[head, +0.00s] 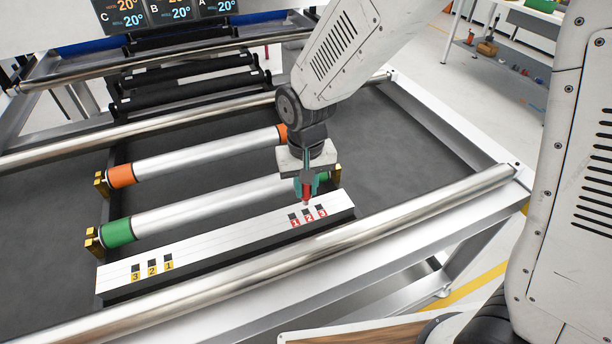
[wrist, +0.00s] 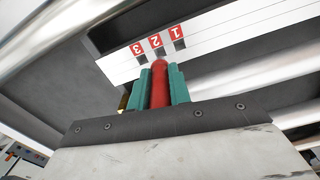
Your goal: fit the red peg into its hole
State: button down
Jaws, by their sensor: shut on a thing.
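My gripper (head: 306,188) is shut on the red peg (head: 306,192) and holds it upright above the right end of the white board (head: 225,232). In the wrist view, the red peg (wrist: 160,84) sits between the teal fingers of my gripper (wrist: 160,88). Its tip shows close to the red label 2 (wrist: 155,41). Dark square holes with red labels 1, 2 and 3 lie under the peg. I cannot tell whether the tip touches the board. Similar holes with yellow labels (head: 152,268) are at the board's left end.
Behind the board lie a roller with green ends (head: 200,207) and one with orange ends (head: 200,157), on gold brackets. A shiny metal rail (head: 290,258) runs in front of the board. Dark flat surface (head: 50,235) is clear to the left.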

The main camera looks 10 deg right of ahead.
aim_at(306, 195)
jog(key=shift+f, duration=0.9)
jog(key=shift+f, duration=1.95)
dwell(0.6)
jog(key=c, duration=1.2)
grip_release()
notch_tip(306, 195, up, 8)
jog(key=shift+f, duration=0.1)
